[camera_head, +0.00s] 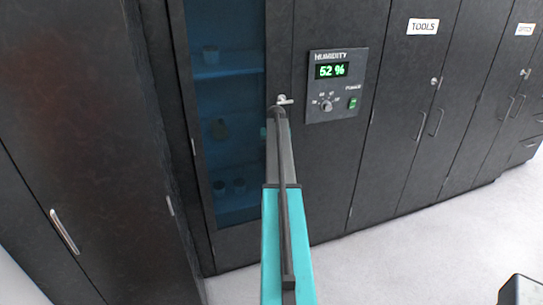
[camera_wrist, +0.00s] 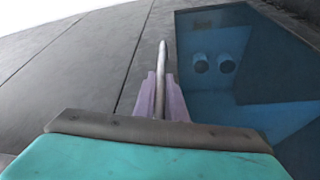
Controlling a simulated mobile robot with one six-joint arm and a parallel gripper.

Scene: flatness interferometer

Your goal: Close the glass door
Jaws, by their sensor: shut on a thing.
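The glass door (camera_head: 225,110) is a tall blue-tinted pane in a dark frame, left of centre in the head view. Its glass also fills the right of the wrist view (camera_wrist: 260,65). Small round items show on shelves behind it. A thin silver handle (camera_head: 284,99) shows at the tip of my arm, and as a metal bar in the wrist view (camera_wrist: 162,75). My gripper (camera_wrist: 161,100) is shut on this handle, one pale purple finger on each side. My arm hides the lower frame edge. I cannot tell whether the door stands slightly ajar.
A humidity panel (camera_head: 336,86) reading 52 % is mounted right of the door. Dark cabinets, one labelled TOOLS (camera_head: 423,27), stand further right. A dark cabinet (camera_head: 85,130) stands close on the left. The pale floor (camera_head: 420,250) is open at the lower right.

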